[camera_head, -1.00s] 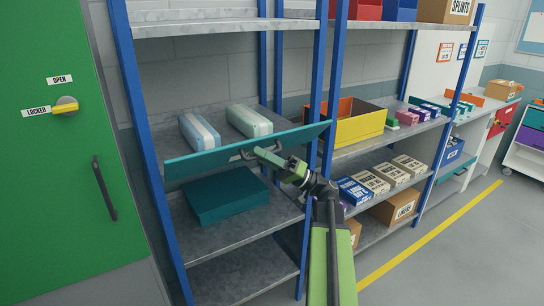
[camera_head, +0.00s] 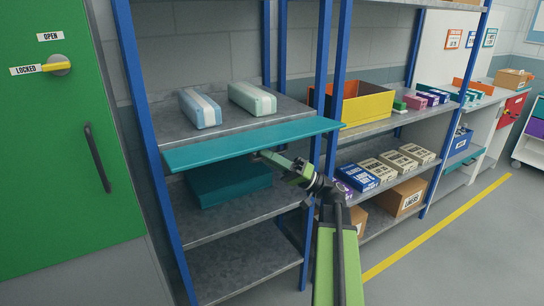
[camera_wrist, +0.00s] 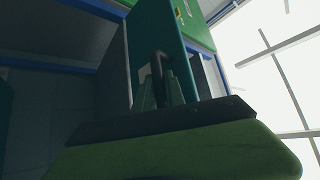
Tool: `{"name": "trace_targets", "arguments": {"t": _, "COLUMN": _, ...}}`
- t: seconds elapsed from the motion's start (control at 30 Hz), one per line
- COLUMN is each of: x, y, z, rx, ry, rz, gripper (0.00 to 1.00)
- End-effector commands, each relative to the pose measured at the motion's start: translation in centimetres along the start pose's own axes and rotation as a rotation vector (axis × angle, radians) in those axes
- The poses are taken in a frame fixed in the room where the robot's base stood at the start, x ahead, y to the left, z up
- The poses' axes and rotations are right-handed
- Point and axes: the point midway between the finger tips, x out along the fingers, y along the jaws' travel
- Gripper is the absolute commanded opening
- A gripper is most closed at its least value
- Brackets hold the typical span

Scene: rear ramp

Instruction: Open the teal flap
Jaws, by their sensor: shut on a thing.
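The teal flap (camera_head: 250,146) lies close to level at the front edge of the middle shelf of the left bay, with its broad upper face showing in the head view. In the wrist view the flap (camera_wrist: 165,28) rises ahead, with a dark handle (camera_wrist: 157,62) on its face. My gripper (camera_head: 260,156) is just below the flap in the head view; the handle is hidden there. In the wrist view my gripper (camera_wrist: 165,92) is shut on the handle, with a finger on either side.
A blue-white pack (camera_head: 201,109) and a mint pack (camera_head: 252,99) lie on the shelf behind the flap. A dark teal box (camera_head: 229,184) sits below. A blue post (camera_head: 315,150) stands close to my arm. The green door (camera_head: 60,190) is at left; the floor at right is clear.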

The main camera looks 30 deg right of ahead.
Motion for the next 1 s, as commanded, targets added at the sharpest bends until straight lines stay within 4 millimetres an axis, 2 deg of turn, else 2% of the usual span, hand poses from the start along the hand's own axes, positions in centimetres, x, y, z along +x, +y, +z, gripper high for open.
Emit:
{"name": "trace_targets", "arguments": {"t": 0.23, "x": -0.33, "y": 0.94, "z": 0.69, "rx": 0.004, "ry": -0.007, "rz": -0.002, "gripper": 0.00}}
{"name": "trace_targets", "arguments": {"t": 0.77, "x": -0.32, "y": 1.09, "z": 0.74, "rx": 0.005, "ry": -0.007, "rz": -0.001, "gripper": 0.00}}
{"name": "trace_targets", "arguments": {"t": 0.8, "x": -0.32, "y": 1.09, "z": 0.74, "rx": 0.005, "ry": -0.007, "rz": -0.001, "gripper": 0.17}}
{"name": "trace_targets", "arguments": {"t": 0.83, "x": -0.32, "y": 1.09, "z": 0.73, "rx": 0.005, "ry": -0.007, "rz": -0.002, "gripper": 0.21}}
{"name": "trace_targets", "arguments": {"t": 1.0, "x": -0.36, "y": 1.08, "z": 0.66, "rx": 0.003, "ry": -0.005, "rz": -0.001, "gripper": 0.23}}
